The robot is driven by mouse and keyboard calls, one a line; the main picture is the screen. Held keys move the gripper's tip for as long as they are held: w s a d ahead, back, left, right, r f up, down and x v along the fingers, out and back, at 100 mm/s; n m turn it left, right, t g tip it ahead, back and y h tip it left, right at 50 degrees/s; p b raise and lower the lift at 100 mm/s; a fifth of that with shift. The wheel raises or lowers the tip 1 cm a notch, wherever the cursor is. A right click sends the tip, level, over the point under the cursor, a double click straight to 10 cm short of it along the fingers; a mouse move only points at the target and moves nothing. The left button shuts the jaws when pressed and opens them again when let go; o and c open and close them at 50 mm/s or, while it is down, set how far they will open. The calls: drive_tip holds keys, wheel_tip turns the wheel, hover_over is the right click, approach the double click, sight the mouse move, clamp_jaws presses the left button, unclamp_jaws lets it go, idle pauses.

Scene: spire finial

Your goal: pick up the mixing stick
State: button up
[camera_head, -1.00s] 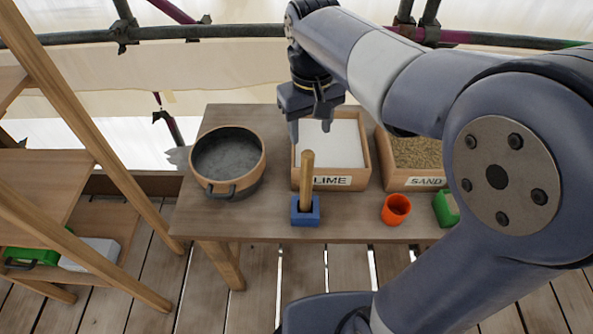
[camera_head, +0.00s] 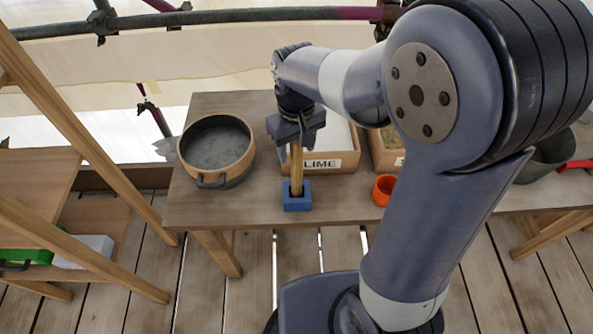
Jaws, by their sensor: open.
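The mixing stick (camera_head: 296,172) is a light wooden rod standing upright in a blue square holder (camera_head: 297,203) near the table's front edge. My gripper (camera_head: 296,144) points down at the stick's upper end, with its fingers apart. The top of the stick is hidden behind or between the fingers. I cannot tell whether the fingers touch it.
The wooden table (camera_head: 240,207) also bears a dark round pot (camera_head: 217,150) at left, the lime box (camera_head: 335,160) behind the stick, and an orange cup (camera_head: 383,189) at right. My arm hides much of the right side. A wooden shelf (camera_head: 100,160) stands at left.

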drive_tip(key=shift+c, duration=0.3)
clamp_jaws()
idle(0.3)
